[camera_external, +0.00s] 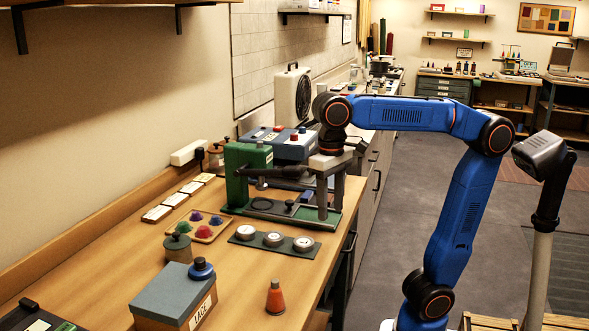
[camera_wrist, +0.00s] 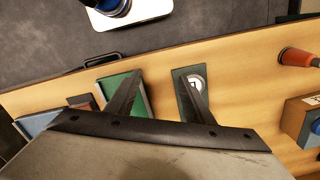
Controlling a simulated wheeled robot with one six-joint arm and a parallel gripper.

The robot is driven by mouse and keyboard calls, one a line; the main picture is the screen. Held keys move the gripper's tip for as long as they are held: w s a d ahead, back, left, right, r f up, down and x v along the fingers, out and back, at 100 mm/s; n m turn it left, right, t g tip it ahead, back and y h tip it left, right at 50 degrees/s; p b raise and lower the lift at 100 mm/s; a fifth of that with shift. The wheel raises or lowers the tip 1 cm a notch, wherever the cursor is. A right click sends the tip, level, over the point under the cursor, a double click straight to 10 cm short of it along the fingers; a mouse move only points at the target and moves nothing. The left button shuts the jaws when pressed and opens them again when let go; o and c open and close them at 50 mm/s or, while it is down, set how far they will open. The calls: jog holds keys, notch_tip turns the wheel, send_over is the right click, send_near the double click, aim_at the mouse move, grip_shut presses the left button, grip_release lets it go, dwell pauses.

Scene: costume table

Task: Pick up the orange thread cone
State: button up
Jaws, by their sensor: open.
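The orange thread cone (camera_external: 275,299) stands upright near the front edge of the wooden table, right of the grey-lidded lace box. It also shows at the right edge of the wrist view (camera_wrist: 297,57), partly cut off by the frame. My gripper (camera_external: 330,213) points down over the right end of the green press, well behind the cone in the external view. In the wrist view my gripper (camera_wrist: 160,73) has its two fingers spread apart with nothing between them.
The lace box (camera_external: 178,293) with a blue knob-topped item (camera_external: 201,269) stands left of the cone. A dark plate with several round dials (camera_external: 273,239) lies between the cone and the green press (camera_external: 238,170). Bare tabletop (camera_external: 238,265) surrounds the cone.

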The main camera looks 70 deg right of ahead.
jog(key=w+a+r+m, duration=0.15)
jog(key=a+r, duration=0.25)
jog(key=a, duration=0.4)
jog(key=w+a+r+m, duration=0.1)
jog(key=w+a+r, duration=0.25)
jog(key=a, duration=0.45)
jog(key=m+t+h, duration=0.1)
jog(key=m, duration=0.1)
send_near(275, 281)
notch_tip(275, 281, down, 6)
jog(key=shift+s+r, duration=0.15)
jog(key=shift+s, duration=0.05)
jog(key=shift+w+d+f, duration=0.15)
jog(key=shift+f, duration=0.75)
jog(key=shift+w+d+f, duration=0.1)
jog(key=shift+w+f, duration=0.05)
jog(key=shift+f, duration=0.7)
jog(key=shift+w+d+f, duration=0.15)
jog(key=shift+f, duration=0.75)
jog(key=shift+c, duration=0.3)
jog(key=c, duration=1.1)
jog(key=shift+o, duration=0.2)
jog(key=shift+r, duration=0.1)
